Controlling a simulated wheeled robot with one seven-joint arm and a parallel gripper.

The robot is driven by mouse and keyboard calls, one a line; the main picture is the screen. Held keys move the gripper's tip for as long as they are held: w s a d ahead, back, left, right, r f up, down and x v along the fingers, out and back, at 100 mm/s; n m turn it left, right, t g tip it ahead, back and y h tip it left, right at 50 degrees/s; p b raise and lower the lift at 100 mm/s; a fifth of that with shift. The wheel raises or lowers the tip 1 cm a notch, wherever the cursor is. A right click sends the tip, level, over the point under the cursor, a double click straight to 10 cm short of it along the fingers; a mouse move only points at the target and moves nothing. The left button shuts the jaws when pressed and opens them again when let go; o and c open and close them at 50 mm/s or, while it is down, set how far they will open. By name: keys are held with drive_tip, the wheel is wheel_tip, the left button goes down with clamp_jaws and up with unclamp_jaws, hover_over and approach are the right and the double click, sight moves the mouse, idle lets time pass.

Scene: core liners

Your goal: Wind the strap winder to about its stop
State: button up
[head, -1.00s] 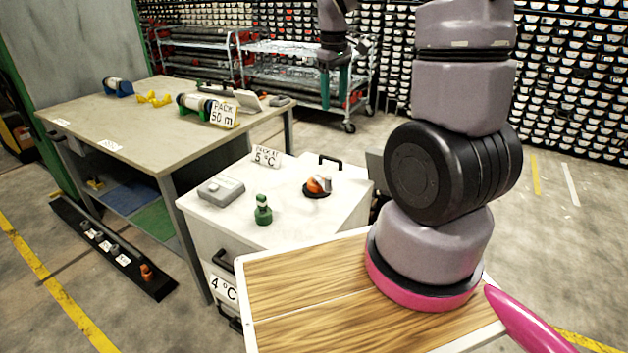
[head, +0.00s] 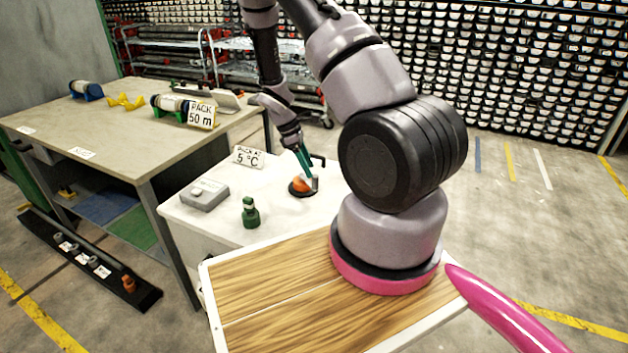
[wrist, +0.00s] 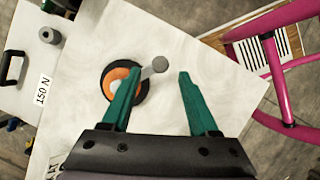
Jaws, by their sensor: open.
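The strap winder (head: 300,186) is an orange hub on a black round base with a grey crank arm, on the white cabinet top. In the wrist view the winder (wrist: 120,78) lies just beyond my gripper's left finger, which overlaps its base in the picture. Its crank knob (wrist: 160,64) is grey and round, and shows ahead of the gap between the fingers, towards the left one. My gripper (wrist: 150,90) has two green fingers, spread wide with nothing between them. In the head view my gripper (head: 307,165) points down close above the winder. Contact cannot be told.
A workbench (head: 110,125) stands behind to the left. A black handle (wrist: 12,68) shows at the left in the wrist view.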

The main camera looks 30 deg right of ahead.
sight(315, 179)
drive_tip(key=x, duration=0.6)
clamp_jaws()
idle(1.3)
